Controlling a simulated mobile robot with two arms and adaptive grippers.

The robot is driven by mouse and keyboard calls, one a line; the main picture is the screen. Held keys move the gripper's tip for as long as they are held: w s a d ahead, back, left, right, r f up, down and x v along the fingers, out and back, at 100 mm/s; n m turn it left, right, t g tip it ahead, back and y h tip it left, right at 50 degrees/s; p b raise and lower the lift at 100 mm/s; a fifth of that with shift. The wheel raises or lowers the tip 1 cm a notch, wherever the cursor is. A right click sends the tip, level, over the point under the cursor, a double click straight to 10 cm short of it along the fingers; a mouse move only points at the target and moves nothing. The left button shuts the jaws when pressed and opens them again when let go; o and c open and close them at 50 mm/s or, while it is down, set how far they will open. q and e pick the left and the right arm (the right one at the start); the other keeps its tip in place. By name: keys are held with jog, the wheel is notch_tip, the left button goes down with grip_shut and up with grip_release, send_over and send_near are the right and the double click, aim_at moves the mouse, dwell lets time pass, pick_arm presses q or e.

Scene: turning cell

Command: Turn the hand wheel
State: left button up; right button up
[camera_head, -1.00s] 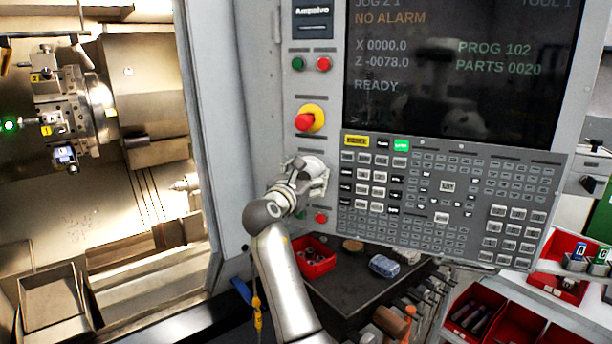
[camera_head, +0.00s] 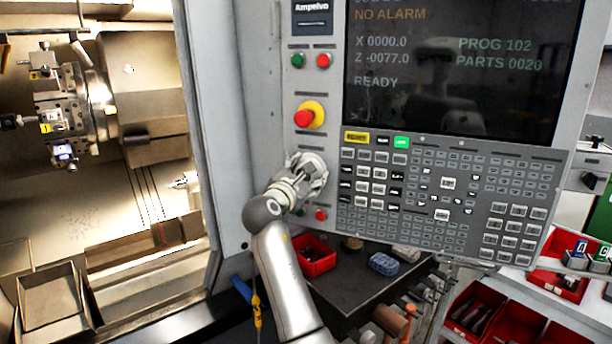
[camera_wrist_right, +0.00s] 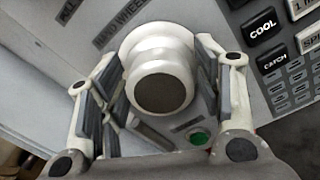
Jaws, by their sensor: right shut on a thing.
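The hand wheel (camera_head: 316,160) is a pale round knob on the grey control panel, left of the keypad and below the yellow-ringed red button. My right gripper (camera_head: 304,173) is at it and hides part of it. In the right wrist view the hand wheel (camera_wrist_right: 160,88) shows its dark round end, with the fingers of my right gripper (camera_wrist_right: 158,75) shut on its two sides. A "HAND WHEEL" label is partly visible beside it. The screen (camera_head: 450,65) reads Z -0077.0, NO ALARM and READY. My left gripper is not in view.
Green and red buttons (camera_head: 311,60) sit above the wheel; a green button (camera_wrist_right: 199,138) shows close to the gripper. The keypad (camera_head: 450,200) is just right. Below are a dark bench (camera_head: 350,290) and a red bin (camera_head: 316,256). The open lathe (camera_head: 100,180) is left.

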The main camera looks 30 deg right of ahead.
jog(key=m+b, duration=0.1)
jog(key=m, duration=0.2)
jog(key=shift+f, duration=0.2)
jog(key=m+b, duration=0.2)
jog(key=m, duration=0.1)
jog(key=shift+m, duration=0.3)
jog(key=m+b, duration=0.4)
jog(key=m, duration=0.2)
jog(key=shift+f, duration=0.2)
jog(key=m+b, duration=0.4)
jog(key=m, duration=0.3)
jog(key=shift+f+h, duration=0.1)
jog(key=shift+h, duration=0.2)
jog(key=m+b, duration=0.2)
jog(key=shift+m, duration=0.3)
jog(key=shift+m+g+b, duration=0.3)
jog(key=shift+m+b, duration=0.25)
jog(key=shift+m, duration=0.85)
